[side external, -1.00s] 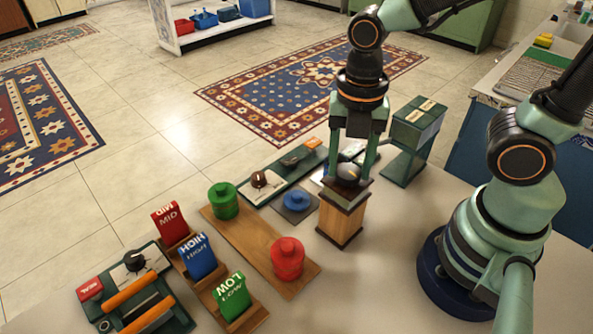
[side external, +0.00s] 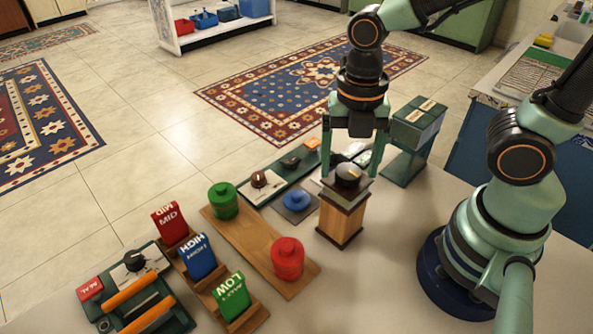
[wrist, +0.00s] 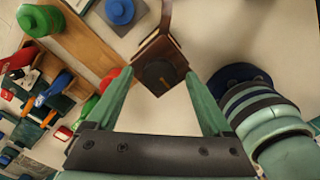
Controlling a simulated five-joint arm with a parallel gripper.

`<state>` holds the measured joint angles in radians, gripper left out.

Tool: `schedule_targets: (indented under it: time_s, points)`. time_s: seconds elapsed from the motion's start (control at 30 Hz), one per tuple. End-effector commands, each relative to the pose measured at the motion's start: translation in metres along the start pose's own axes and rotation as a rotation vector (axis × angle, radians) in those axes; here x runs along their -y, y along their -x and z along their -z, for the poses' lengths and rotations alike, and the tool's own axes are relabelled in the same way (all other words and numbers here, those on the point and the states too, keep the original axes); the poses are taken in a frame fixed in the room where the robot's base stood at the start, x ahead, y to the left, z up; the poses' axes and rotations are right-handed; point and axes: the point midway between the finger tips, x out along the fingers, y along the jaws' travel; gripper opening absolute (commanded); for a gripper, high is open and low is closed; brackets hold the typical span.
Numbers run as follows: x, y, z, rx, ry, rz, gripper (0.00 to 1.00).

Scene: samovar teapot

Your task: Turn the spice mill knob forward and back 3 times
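The spice mill (side external: 341,216) is a wooden box with a dark top and dark base, standing upright on the table. Its round black knob (side external: 348,175) sits on top and carries a light pointer mark. My gripper (side external: 350,174) is open above the mill, with one green finger on each side of the knob and a gap between each finger and it. The wrist view shows the knob (wrist: 160,75) between and beyond the spread fingertips, with nothing held. A dark handle-like piece sticks out from the mill's side in the wrist view (wrist: 166,14).
A dark green stand (side external: 415,140) is close on the right of my gripper. A panel with knobs (side external: 260,186), a blue-knobbed block (side external: 297,200) and a board with green and red canisters (side external: 287,258) lie to the left. Labelled cards (side external: 198,255) stand farther left.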

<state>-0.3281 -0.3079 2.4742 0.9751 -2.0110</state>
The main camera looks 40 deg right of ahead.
Motion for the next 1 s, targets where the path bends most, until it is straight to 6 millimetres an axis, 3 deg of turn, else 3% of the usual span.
schedule_targets:
  time_s: [0.37,0.8,1.0]
  points:
    - [-0.001,0.010,-0.001,0.002,0.000,-0.004,0.84]
    - [-0.001,0.093,0.000,0.002,0.000,-0.005,0.84]
    - [0.000,0.115,0.000,0.001,0.000,-0.002,0.84]
